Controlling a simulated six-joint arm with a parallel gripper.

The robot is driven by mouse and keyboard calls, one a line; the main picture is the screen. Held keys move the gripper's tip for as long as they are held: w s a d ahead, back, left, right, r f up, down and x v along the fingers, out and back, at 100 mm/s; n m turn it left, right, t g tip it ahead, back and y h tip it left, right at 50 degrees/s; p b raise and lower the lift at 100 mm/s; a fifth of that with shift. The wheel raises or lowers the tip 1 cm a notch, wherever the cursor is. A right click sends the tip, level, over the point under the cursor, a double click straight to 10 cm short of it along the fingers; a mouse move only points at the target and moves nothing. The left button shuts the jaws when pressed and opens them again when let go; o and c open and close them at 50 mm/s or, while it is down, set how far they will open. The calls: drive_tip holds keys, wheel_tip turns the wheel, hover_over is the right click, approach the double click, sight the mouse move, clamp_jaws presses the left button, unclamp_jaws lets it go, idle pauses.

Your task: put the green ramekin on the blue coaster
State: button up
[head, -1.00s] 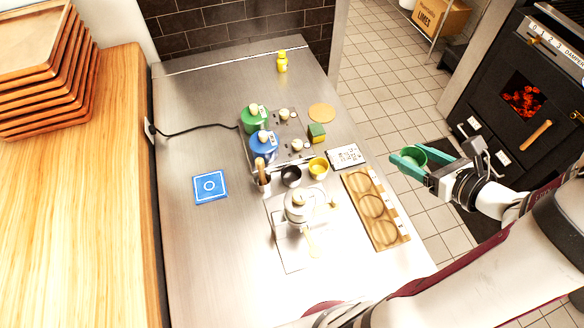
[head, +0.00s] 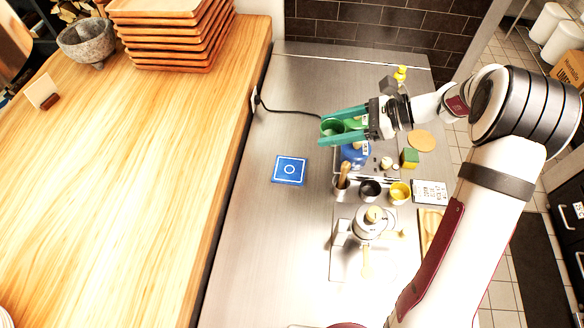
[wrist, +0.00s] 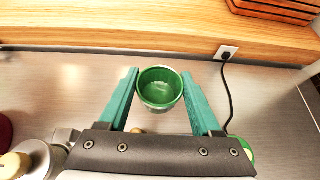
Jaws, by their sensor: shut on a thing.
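The green ramekin (head: 333,127) is held between the green fingers of my gripper (head: 338,128), above the steel counter in the head view. The ramekin (wrist: 160,88) shows its open top in the wrist view, with a finger of my gripper (wrist: 158,92) on either side. It looks empty and roughly upright. The blue coaster (head: 289,170) lies flat and bare on the counter, below and left of the gripper in the head view. The coaster has a white ring and is not seen in the wrist view.
A blue canister (head: 352,156), a dark bowl (head: 370,190), a yellow ramekin (head: 399,193) and a pot (head: 371,222) stand right of the coaster. A black cord (head: 285,109) crosses the counter behind it. A wooden worktop (head: 150,170) borders the left. The counter around the coaster is clear.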

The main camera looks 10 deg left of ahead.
wheel_tip(320, 180, down, 5)
drive_tip(key=a, duration=0.1)
hover_over(278, 168)
drive_tip(key=f, duration=0.6)
drive_tip(key=shift+s+d+f, duration=0.1)
drive_tip(key=shift+d+f, duration=0.2)
drive_tip(key=shift+f, duration=0.1)
drive_tip(key=shift+a+f, duration=0.15)
drive_tip(key=shift+f, duration=0.95)
drive_tip(key=shift+a+f, duration=0.1)
drive_tip(key=shift+f, duration=0.95)
drive_tip(key=o, duration=1.4)
drive_tip(key=shift+f, duration=0.15)
